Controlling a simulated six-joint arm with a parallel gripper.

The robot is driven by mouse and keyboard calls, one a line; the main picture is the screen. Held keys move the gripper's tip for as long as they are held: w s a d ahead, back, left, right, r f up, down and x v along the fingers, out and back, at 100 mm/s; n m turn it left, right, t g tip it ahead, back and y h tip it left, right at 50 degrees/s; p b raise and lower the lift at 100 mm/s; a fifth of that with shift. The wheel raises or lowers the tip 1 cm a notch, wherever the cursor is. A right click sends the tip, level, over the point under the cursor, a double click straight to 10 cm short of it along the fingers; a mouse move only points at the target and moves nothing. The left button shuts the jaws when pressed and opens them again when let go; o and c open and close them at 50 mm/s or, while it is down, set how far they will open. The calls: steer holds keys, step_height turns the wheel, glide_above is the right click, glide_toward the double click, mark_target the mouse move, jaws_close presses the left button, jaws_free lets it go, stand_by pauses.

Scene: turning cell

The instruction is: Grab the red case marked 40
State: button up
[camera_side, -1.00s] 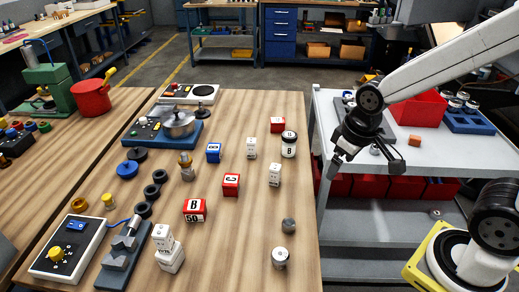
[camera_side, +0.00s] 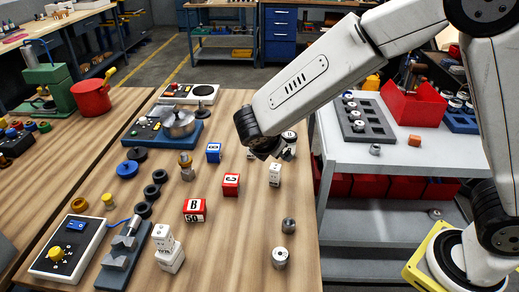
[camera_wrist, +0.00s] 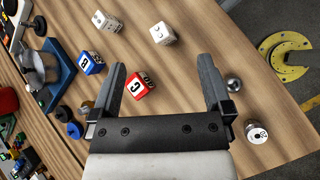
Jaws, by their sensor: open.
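No number 40 is readable on any case. A red case with a white label lettered C (camera_side: 231,184) stands on the wooden bench; its number is too small to read. In the wrist view this C case (camera_wrist: 140,86) lies beside my left finger, toward the inside of the jaws. A second red case, marked B and 50 (camera_side: 194,210), stands nearer the front.
A blue case (camera_side: 214,152) stands behind the C case. White boxes (camera_side: 275,174) and a grey knob (camera_side: 289,225) stand to its right, a white-topped can (camera_side: 280,258) in front. A grey cart (camera_side: 390,158) stands right of the bench. Bare wood lies between the cases.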

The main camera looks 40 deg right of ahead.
steer(key=w+a+n+t+h, duration=0.2)
steer(key=w+a+n+t, duration=0.3)
steer(key=w+a+n, duration=0.4)
glide_toward(232, 182)
steer(key=shift+m+t, duration=0.3)
steer(key=shift+m, duration=0.1)
steer(key=w+d+f, duration=0.2)
steer(key=shift+w+d+f, duration=0.1)
steer(key=shift+w+f, duration=0.25)
steer(key=shift+x, duration=1.3)
steer(key=shift+x, duration=2.6)
steer(key=shift+s, duration=0.1)
jaws_close()
